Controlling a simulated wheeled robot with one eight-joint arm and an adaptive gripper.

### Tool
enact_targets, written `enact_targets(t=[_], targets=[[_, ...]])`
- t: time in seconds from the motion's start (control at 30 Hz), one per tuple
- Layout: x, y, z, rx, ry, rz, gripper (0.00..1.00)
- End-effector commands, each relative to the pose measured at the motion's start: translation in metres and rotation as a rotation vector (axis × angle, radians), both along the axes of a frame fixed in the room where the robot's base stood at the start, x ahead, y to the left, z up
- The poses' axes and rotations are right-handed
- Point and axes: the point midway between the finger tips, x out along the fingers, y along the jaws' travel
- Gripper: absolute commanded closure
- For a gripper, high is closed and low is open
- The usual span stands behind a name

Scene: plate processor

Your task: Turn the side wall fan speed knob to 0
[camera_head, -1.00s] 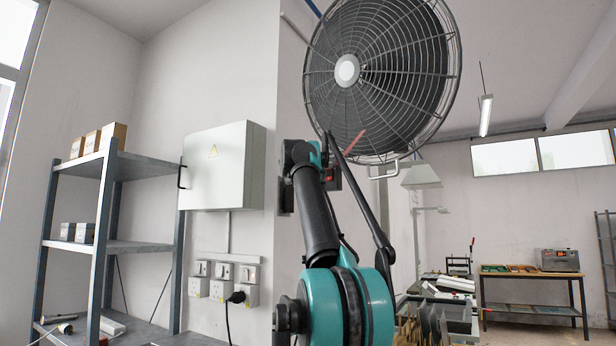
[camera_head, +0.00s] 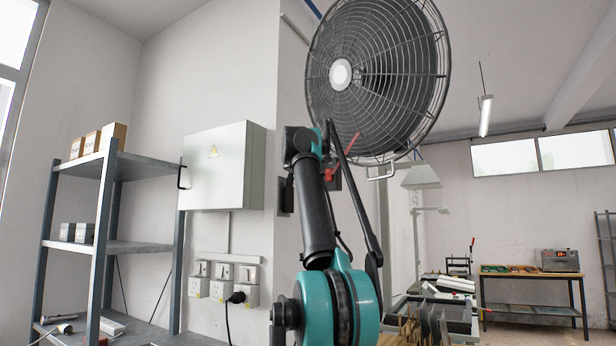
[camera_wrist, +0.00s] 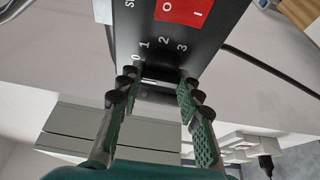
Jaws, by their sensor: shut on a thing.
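In the wrist view, the black speed control box (camera_wrist: 210,38) carries a red switch marked O and I (camera_wrist: 180,10) and the white numbers 0, 1, 2 and 3. The dark fan speed knob (camera_wrist: 160,76) sits below the numbers, partly hidden by the fingertips. My gripper (camera_wrist: 158,84) is shut on the knob, with one finger on each side. A short white mark shows between the fingers; I cannot tell for sure which number it points at. In the head view, the wall fan (camera_head: 380,75) hangs above my arm, which hides most of the control box.
A white electrical cabinet (camera_head: 222,165) hangs on the wall left of my arm, with sockets and a black plug (camera_head: 237,297) below. A metal shelf (camera_head: 110,245) stands at the left. A workbench (camera_head: 530,277) stands at the far right.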

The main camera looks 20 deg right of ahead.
Motion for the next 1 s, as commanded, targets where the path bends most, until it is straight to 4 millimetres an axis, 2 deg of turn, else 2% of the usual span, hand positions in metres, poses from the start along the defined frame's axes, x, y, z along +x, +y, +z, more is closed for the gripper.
enact_targets(t=[0.17,0.2,0.37,0.73,1.0], targets=[[0.0,0.0,0.0,0.001,0.0,0.0,0.94],[0.0,0.0,0.0,0.001,0.0,0.0,0.62],[0.0,0.0,0.0,0.001,0.0,0.0,0.44],[-0.003,0.002,0.0,0.001,0.0,0.0,0.44],[-0.028,0.017,0.0,0.001,0.0,0.002,0.44]])
